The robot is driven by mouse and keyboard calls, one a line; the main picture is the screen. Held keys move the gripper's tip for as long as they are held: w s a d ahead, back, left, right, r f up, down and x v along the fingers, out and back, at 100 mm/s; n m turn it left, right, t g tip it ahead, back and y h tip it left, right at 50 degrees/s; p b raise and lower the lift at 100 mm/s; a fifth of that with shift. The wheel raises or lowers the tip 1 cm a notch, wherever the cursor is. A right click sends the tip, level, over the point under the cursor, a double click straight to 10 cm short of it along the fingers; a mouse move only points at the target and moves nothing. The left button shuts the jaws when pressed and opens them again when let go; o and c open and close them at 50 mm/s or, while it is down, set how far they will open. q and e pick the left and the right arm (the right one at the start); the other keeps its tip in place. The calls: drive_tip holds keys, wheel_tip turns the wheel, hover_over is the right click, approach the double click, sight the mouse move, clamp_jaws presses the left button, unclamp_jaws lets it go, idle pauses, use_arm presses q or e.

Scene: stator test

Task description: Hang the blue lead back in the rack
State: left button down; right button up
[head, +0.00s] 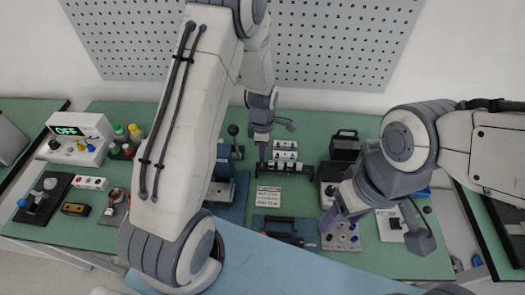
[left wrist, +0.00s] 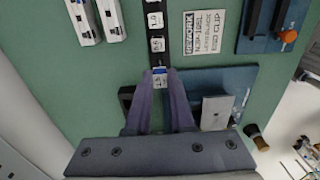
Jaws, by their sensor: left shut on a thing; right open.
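My left gripper (head: 262,155) is at the left end of a black rack (head: 298,170) that carries white labelled tags. In the left wrist view its purple fingers (left wrist: 160,82) are closed in around a small white tag with blue marking (left wrist: 159,74) at the near end of the rack rail (left wrist: 158,60). What they grip is too small to make out, and I cannot pick out a blue lead for sure. My right gripper (head: 345,218) is open, with its purple fingers over a grey panel with knobs (head: 341,240).
A printed sign (head: 268,196) lies in front of the rack, and a blue fixture (head: 287,230) is below it. White units (head: 285,147) stand behind the rack. A black box (head: 345,145) is to its right. A meter reading OFF (head: 68,131) stands at the far left.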

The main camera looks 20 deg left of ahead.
use_arm(q)
drive_tip(key=shift+f+b, duration=0.3)
drive_tip(key=shift+f, duration=0.15)
idle(0.6)
drive_tip(key=shift+f+b, duration=0.65)
drive_tip(key=shift+f, duration=0.3)
drive_tip(key=shift+f, duration=0.15)
drive_tip(key=shift+f+b, duration=0.7)
drive_tip(key=shift+f, duration=0.1)
drive_tip(key=c, duration=0.7)
unclamp_jaws()
wheel_tip(320, 180, up, 10)
drive_tip(key=shift+r+b, duration=0.25)
drive_tip(key=shift+b, duration=0.55)
